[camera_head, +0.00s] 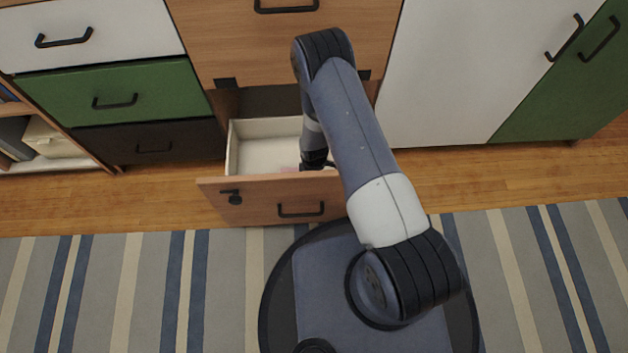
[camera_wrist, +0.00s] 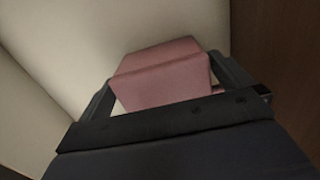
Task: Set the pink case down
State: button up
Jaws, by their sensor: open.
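The pink case (camera_wrist: 162,82) is a small box with a seam across it, inside the open drawer (camera_head: 262,128). In the head view only a sliver of the pink case (camera_head: 289,168) shows beside my arm, near the drawer's front panel. My gripper (camera_wrist: 163,72) is open, with one finger on each side of the case in the wrist view. The case appears to sit on the pale drawer floor, though its underside is hidden. In the head view my gripper is down in the drawer, mostly hidden by my arm.
The drawer's wooden front (camera_head: 252,205) stands out over the floor. Cabinets with a green drawer (camera_head: 112,95) and a white door (camera_head: 465,70) line the back. A striped rug (camera_head: 125,290) lies in front. The drawer's left part is empty.

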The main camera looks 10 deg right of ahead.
notch_tip(320, 180, up, 10)
jog(key=p, duration=0.3)
jog(key=shift+d, duration=0.1)
